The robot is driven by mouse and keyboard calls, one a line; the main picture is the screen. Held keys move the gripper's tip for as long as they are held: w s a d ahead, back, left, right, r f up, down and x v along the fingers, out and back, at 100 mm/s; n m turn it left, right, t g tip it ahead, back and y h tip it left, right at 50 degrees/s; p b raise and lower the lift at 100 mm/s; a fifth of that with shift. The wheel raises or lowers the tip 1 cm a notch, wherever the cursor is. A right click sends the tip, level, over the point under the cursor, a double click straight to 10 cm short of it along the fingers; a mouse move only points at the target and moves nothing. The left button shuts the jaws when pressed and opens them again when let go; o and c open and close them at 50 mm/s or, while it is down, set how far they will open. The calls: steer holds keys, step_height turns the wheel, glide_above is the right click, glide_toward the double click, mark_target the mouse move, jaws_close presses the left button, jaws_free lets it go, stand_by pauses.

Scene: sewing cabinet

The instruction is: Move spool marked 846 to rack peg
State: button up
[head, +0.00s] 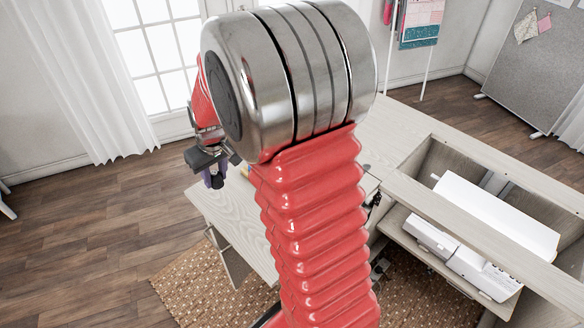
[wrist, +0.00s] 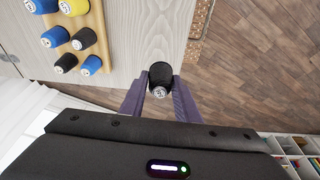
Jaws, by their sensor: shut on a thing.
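My gripper (wrist: 160,91) is shut on a black spool (wrist: 161,73) in the wrist view. The purple fingers press it from both sides. A pale label shows on the end facing the camera, but its number is too small to read. The spool is over or just beyond the edge of the pale wooden tabletop. A tan wooden rack (wrist: 95,22) with several yellow, blue and black spools is at the upper left, apart from my gripper. I cannot make out a bare peg. In the head view my gripper (head: 214,176) hangs left of my arm; the held spool is not clear there.
The pale tabletop (wrist: 140,30) is clear between the rack and the held spool. In the head view, the cabinet's open well (head: 440,165) holds a white machine (head: 450,255) at right. Wooden floor (head: 90,220) lies open at left. My arm hides much of the tabletop.

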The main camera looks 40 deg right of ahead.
steer(key=s+d+r, duration=0.1)
steer(key=s+d, duration=1.2)
steer(key=d, duration=0.4)
steer(key=shift+f, duration=0.1)
steer(key=shift+s+f, duration=0.1)
steer(key=shift+f, duration=2.1)
steer(key=shift+f, duration=2.3)
steer(key=o, duration=1.1)
